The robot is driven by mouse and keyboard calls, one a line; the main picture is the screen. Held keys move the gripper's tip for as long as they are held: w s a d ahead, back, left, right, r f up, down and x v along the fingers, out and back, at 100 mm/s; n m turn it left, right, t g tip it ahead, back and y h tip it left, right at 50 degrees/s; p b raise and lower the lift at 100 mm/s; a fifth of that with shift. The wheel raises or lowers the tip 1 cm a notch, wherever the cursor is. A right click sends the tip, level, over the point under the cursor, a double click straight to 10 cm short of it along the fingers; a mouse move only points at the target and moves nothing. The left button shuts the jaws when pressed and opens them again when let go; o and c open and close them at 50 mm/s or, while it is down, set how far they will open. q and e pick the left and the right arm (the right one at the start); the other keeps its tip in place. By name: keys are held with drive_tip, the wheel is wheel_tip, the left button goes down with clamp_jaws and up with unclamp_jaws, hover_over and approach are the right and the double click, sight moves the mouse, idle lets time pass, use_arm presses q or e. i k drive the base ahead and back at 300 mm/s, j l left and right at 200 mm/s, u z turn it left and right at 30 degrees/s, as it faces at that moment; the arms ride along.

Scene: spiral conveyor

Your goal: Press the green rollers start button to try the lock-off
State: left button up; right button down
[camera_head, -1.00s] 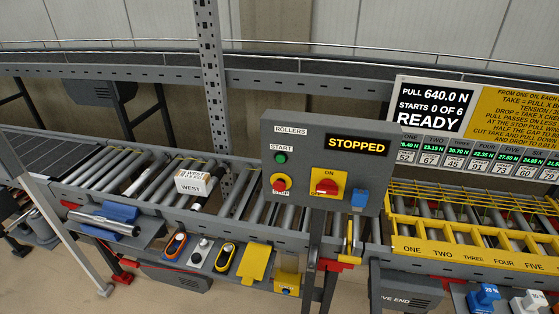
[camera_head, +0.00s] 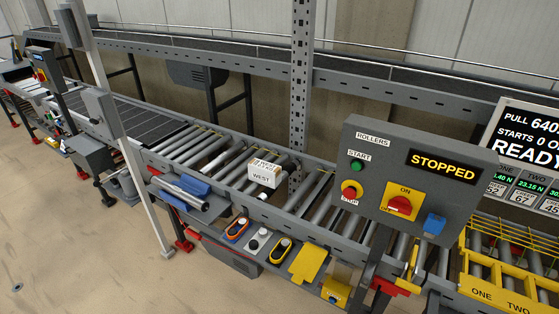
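The green start button (camera_head: 357,167) is on the upper left of the grey rollers control panel (camera_head: 372,205), under the START label. The red stop button (camera_head: 351,191) on its yellow base is below it. A red rotary switch (camera_head: 400,205) on a yellow plate, marked ON, is to the right. The panel's display (camera_head: 442,167) reads STOPPED in yellow. A blue item (camera_head: 434,224) is at the panel's lower right. Neither of my grippers shows in the view.
A white box marked WEST (camera_head: 264,173) sits on the roller conveyor (camera_head: 212,152). A shelf in front holds several tools and a yellow plate (camera_head: 308,264). Open floor (camera_head: 80,240) lies at the lower left.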

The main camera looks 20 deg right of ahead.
sight(356, 166)
drive_tip(key=u, duration=0.5)
drive_tip(key=k+l, duration=0.25)
drive_tip(key=k, duration=0.15)
drive_tip(key=k+l, duration=0.25)
drive_tip(key=k, duration=0.2)
